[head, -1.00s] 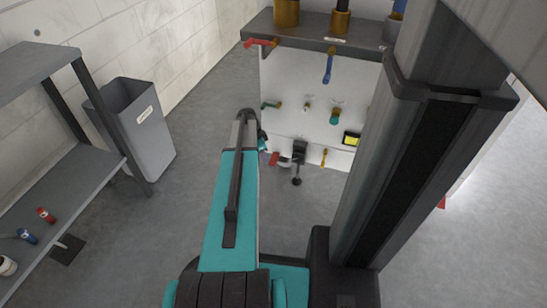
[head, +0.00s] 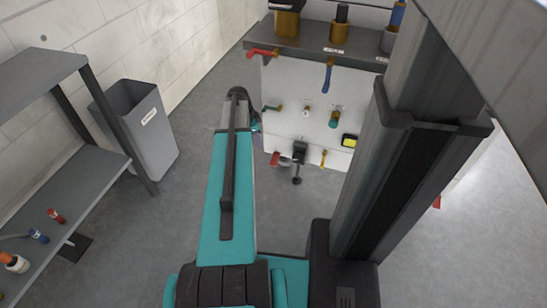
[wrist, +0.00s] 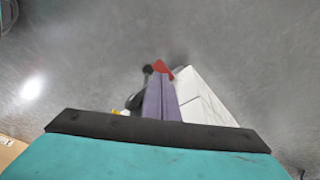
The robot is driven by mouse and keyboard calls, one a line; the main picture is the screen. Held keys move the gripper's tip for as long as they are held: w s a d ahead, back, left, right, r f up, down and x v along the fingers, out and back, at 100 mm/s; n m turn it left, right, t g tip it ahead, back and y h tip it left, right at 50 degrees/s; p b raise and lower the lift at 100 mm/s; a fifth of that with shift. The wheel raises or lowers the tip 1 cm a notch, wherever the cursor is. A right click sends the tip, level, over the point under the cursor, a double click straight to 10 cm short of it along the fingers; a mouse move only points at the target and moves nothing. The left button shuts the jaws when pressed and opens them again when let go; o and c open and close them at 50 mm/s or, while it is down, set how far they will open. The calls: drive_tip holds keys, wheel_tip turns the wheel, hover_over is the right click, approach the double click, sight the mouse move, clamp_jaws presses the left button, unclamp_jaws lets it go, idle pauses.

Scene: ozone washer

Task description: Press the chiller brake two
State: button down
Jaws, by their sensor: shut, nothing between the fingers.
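A white panel (head: 285,92) with several valves and handles stands ahead of my arm in the head view. I cannot tell which fitting is chiller brake two. Low on the panel are a red-ended fitting (head: 275,159), a black clamp-like part (head: 299,152) and a small yellow handle (head: 323,158). In the wrist view my gripper (wrist: 161,76) is shut and empty, its purplish fingers pointing towards a red part (wrist: 163,68). A black part (wrist: 135,101) shows left of the fingers and the white panel (wrist: 205,98) right of them. Contact cannot be told. The head view does not show the fingertips.
A grey bin (head: 145,130) and grey shelving (head: 95,185) with small bottles stand on the left. A dark shelf (head: 310,38) with brass-coloured cylinders tops the panel; a red lever (head: 262,53) and blue lever (head: 327,76) hang at its front. Bare floor lies between.

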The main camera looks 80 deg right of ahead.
drive_tip(key=shift+v, duration=0.75)
